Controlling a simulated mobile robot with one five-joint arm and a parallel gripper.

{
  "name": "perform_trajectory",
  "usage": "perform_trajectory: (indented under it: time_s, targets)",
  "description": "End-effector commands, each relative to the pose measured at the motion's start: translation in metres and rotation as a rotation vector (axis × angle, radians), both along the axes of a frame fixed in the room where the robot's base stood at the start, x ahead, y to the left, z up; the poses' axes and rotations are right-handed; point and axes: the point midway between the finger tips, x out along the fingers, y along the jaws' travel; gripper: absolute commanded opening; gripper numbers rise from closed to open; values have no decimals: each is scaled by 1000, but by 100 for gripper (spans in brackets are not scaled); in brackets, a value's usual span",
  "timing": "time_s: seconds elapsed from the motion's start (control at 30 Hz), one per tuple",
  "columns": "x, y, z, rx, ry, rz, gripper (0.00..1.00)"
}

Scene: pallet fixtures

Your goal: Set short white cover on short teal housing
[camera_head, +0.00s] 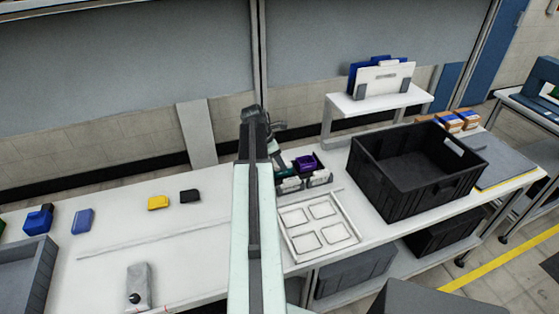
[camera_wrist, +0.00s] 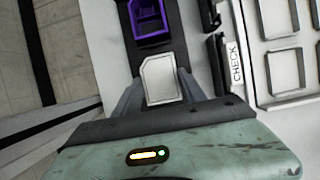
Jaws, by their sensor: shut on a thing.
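The short white cover (camera_wrist: 161,80) is between the fingers of my gripper (camera_wrist: 160,88) in the wrist view. My gripper is shut on it, over a dark fixture strip (camera_wrist: 181,32). I cannot tell whether the cover touches anything below. In the head view my arm hides most of the gripper and the cover.
A purple housing (camera_wrist: 150,22) sits in the fixture just beyond the cover, also visible in the head view (camera_head: 305,162). A white tray with square recesses (camera_head: 319,226) lies nearby. A big black crate (camera_head: 400,192) stands right. Yellow (camera_head: 158,202) and black (camera_head: 190,196) pieces lie left.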

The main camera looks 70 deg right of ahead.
Motion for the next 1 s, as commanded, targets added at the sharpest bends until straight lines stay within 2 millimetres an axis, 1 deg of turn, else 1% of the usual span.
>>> perform_trajectory:
  time_s: [0.03,0.07,0.1,0.13,0.43,0.57,0.67,0.9,1.0]
  targets:
    - [0,0,0,0,0,0,10]
    - [0,0,0,0,0,0,56]
    - [0,0,0,0,0,0,68]
    - [0,0,0,0,0,0,73]
    - [0,0,1,0,0,0,73]
    - [2,1,8,0,0,0,73]
    - [5,4,22,0,0,1,73]
    - [18,15,65,0,0,1,73]
    - [23,18,74,0,0,1,73]
